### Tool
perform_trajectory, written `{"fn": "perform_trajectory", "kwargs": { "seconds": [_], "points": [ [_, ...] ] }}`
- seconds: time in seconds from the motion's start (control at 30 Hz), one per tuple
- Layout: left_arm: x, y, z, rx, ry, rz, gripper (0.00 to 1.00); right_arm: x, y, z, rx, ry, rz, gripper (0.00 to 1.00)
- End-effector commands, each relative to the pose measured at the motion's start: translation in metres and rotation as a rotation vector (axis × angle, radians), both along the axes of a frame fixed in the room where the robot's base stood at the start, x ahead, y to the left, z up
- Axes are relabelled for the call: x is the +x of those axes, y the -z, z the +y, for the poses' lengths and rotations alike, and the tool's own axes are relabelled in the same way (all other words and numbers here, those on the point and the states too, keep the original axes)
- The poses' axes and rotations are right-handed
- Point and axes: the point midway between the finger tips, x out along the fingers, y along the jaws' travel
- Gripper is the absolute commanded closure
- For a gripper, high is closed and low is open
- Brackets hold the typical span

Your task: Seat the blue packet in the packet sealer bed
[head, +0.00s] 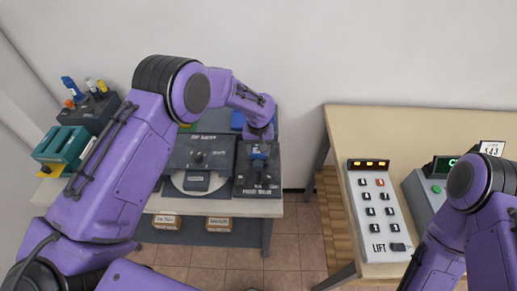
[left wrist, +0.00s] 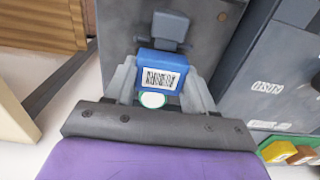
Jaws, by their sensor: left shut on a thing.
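The blue packet (left wrist: 161,59) has a white barcode label and sits between the two fingers of my left gripper (left wrist: 161,82) in the left wrist view. My left gripper is shut on it. In the head view, my left gripper (head: 259,137) points down over the dark packet sealer (head: 258,184) at the right end of the left bench. A small blue patch shows just under the gripper there. In the left wrist view a grey post-like part stands just beyond the packet, over the dark sealer surface (left wrist: 205,18). Whether the packet touches the bed, I cannot tell. My right gripper is out of view.
A dark machine with a round light base (head: 199,158) stands left of the sealer. A teal device (head: 62,145) and a dark tool holder (head: 90,112) are at the bench's left end. A lift panel (head: 380,210) lies on the right table, across a floor gap.

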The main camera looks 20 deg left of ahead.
Motion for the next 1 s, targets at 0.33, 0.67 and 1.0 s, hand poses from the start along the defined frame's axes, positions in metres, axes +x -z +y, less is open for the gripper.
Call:
{"fn": "perform_trajectory", "kwargs": {
  "seconds": [0.33,0.67,1.0],
  "points": [
    [0.0,0.011,0.0,0.0,0.0,0.0,0.81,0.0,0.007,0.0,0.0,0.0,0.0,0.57],
    [0.0,0.019,0.0,0.0,0.0,0.0,0.81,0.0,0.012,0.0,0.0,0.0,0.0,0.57],
    [0.0,0.019,0.0,0.0,0.0,0.0,0.23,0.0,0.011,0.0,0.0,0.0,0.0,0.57]
  ]
}}
